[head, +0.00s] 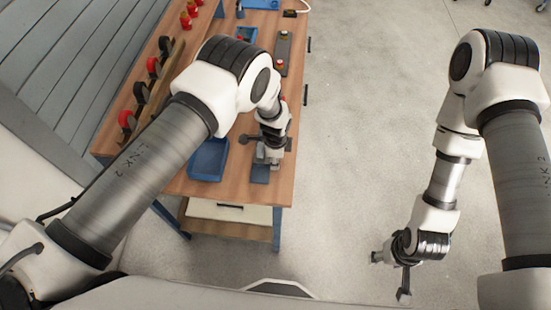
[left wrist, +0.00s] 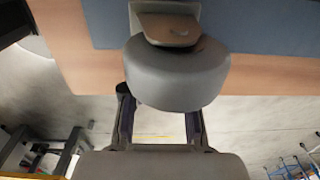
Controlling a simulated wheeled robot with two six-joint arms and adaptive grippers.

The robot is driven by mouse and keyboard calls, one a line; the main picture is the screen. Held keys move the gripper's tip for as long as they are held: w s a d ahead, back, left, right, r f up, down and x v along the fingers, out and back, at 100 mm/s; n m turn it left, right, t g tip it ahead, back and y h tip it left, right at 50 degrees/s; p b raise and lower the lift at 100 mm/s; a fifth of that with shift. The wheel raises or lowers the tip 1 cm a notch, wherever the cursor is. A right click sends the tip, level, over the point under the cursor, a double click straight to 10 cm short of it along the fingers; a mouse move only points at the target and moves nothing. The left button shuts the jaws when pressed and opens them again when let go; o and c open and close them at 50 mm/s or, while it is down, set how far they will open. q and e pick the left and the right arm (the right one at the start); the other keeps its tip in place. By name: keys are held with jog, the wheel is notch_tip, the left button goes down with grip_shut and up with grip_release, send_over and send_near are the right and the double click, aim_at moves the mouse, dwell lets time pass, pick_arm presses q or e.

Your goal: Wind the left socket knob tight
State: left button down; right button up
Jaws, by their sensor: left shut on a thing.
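In the left wrist view a large grey round knob (left wrist: 178,75) fills the centre, in front of a light metal piece (left wrist: 165,25) on a blue surface (left wrist: 240,25). My left gripper (left wrist: 160,112) has its two fingers reaching up to the knob and is shut on it; the fingertips are partly hidden by the knob. In the head view my left gripper (head: 270,152) is low at the front of the bench, over a small grey fixture on a blue base (head: 260,176); the arm largely hides the knob there. My right gripper (head: 389,277) hangs over the floor, fingers apart and empty.
A blue tray (head: 208,160) sits on the wooden bench (head: 195,188) just left of the fixture. Red and black items (head: 127,120) line the bench's left side. A grey strip with red and orange parts (head: 283,55) lies farther back. The floor (head: 360,130) right of the bench is clear.

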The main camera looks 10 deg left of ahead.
pick_arm(q)
jog(key=shift+w+f+g+b, duration=0.15)
jog(key=shift+f+g+b, duration=0.05)
jog(key=shift+g+b, duration=0.3)
jog(key=g+b, duration=0.1)
jog(key=b, duration=0.3)
jog(key=g+b, duration=0.2)
jog(key=b, duration=0.2)
jog(key=g+b, duration=0.2)
jog(key=b, duration=0.3)
jog(key=shift+w+f, duration=0.25)
jog(key=shift+f, duration=0.05)
jog(key=shift+r+b, duration=0.1)
jog(key=shift+b, duration=0.25)
jog(key=shift+r, duration=0.25)
jog(key=c, duration=0.9)
grip_release()
jog(key=shift+o, duration=0.2)
jog(key=shift+d, duration=0.1)
jog(key=v, duration=0.7)
jog(key=shift+w+r, duration=0.15)
jog(key=shift+w, duration=0.15)
